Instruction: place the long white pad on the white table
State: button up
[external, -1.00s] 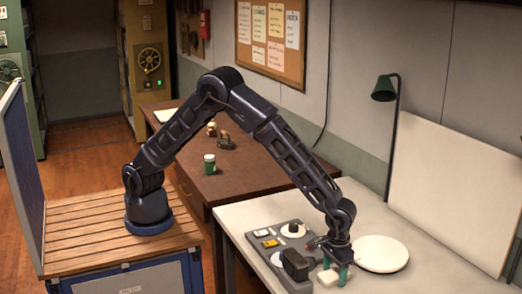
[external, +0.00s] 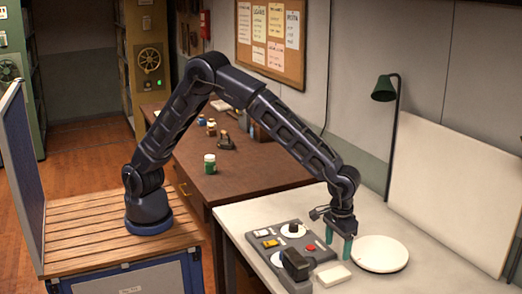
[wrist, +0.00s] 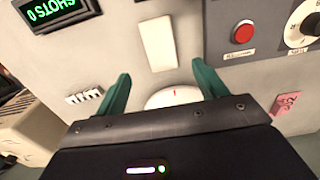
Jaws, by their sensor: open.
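The long white pad (external: 333,276) lies flat on the white table (external: 430,262), beside the right front of the grey control box. In the wrist view the pad (wrist: 159,43) lies ahead of my fingertips, clear of both fingers. My gripper (external: 340,241) is above the table, behind the pad and apart from it. In the wrist view my gripper (wrist: 160,80) has its two green fingers spread wide with nothing held between them.
The grey control box (external: 290,250) with a red button (wrist: 243,32) stands left of the pad. A round white plate (external: 380,253) lies to the right.

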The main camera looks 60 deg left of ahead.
jog(key=w+a+r, duration=0.2)
jog(key=a+r, duration=0.5)
jog(key=a, duration=0.2)
jog(key=w+a+r, duration=0.3)
jog(key=a+r, duration=0.4)
jog(key=a, duration=0.2)
jog(key=s+a+r+t, duration=0.1)
jog(key=a+r, duration=0.2)
jog(key=a, duration=0.3)
jog(key=s+a+r+h, duration=0.1)
jog(key=a+r, duration=0.1)
jog(key=a, duration=0.3)
jog(key=s+a+r+t, duration=0.1)
jog(key=a+r, duration=0.2)
jog(key=a, duration=0.3)
jog(key=s+a+r+t, duration=0.1)
jog(key=s+a+r, duration=0.1)
jog(key=s+a, duration=0.45)
jog(key=s+a+r, duration=0.2)
jog(key=s+a, duration=0.1)
jog(key=a, duration=0.7)
jog(key=s+a+f+t+y, duration=0.1)
jog(key=s+a+f, duration=0.2)
jog(key=s+a, duration=0.7)
jog(key=s, duration=0.3)
jog(key=shift+s+a+f+t, duration=0.3)
